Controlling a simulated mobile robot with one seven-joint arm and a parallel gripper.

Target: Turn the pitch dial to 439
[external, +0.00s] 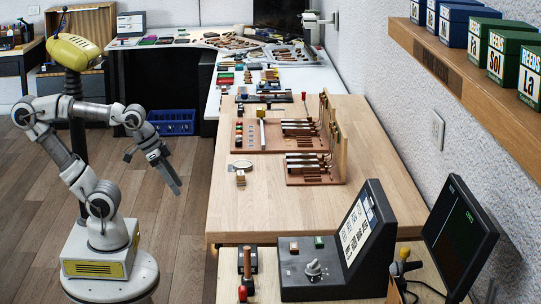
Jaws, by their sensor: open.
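A dark console (300,255) stands on the lower wooden surface at the front right, with a sloped panel carrying a white label sheet. A round light-grey knob (313,270), which looks like the pitch dial, sits on its flat front part. Its setting is too small to read. A dark monitor (461,238) stands right of the console, with small green text that I cannot read. My gripper (177,190) is open and empty over the floor, left of the wooden bench and well away from the knob. It points downward.
The wooden bench (225,205) holds piano action models (318,160) with upright parts. A red-tipped tool (243,290) lies left of the console. A shelf with labelled boxes (489,55) is on the right wall.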

